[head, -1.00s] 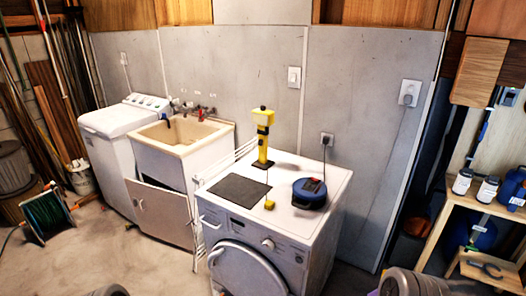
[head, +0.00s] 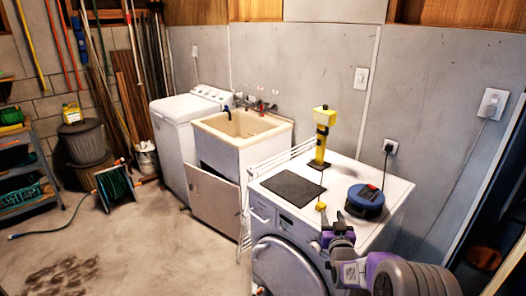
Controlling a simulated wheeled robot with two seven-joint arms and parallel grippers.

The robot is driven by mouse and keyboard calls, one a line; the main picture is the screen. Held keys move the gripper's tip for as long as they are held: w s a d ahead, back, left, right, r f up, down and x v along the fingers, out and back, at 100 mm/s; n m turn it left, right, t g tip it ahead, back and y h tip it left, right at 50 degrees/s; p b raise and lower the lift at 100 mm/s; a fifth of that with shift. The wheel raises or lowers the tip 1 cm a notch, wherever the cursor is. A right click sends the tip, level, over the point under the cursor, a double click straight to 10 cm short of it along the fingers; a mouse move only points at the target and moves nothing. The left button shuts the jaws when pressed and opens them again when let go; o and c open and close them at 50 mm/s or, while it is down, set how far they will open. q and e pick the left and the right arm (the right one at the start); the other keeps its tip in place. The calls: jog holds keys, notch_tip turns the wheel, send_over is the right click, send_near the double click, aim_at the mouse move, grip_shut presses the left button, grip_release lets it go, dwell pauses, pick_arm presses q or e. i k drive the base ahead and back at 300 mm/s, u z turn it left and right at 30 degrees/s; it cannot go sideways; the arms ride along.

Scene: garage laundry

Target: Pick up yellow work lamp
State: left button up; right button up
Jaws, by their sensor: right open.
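The yellow work lamp (head: 326,117) stands upright on a dark foot on the white top of the front-loading washer (head: 345,170). It has a yellow head and a yellow and black post. My right gripper (head: 330,232) is at the washer's front edge, nearer to me and below the lamp, apart from it. It is open and holds nothing that I can see. My right arm comes in from the lower right and covers part of the washer's front. My left gripper is not in view.
A blue round device (head: 366,201) sits right of the lamp on the washer top. A dark mat (head: 292,187) lies left of it, and a small yellow object (head: 321,206) is at the front edge. A sink (head: 243,128) stands left. The floor at left is mostly clear.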

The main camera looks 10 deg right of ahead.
aim_at(318, 163)
jog(key=u, duration=0.85)
jog(key=i, duration=2.8)
jog(key=z, duration=2.35)
jog(key=i, duration=1)
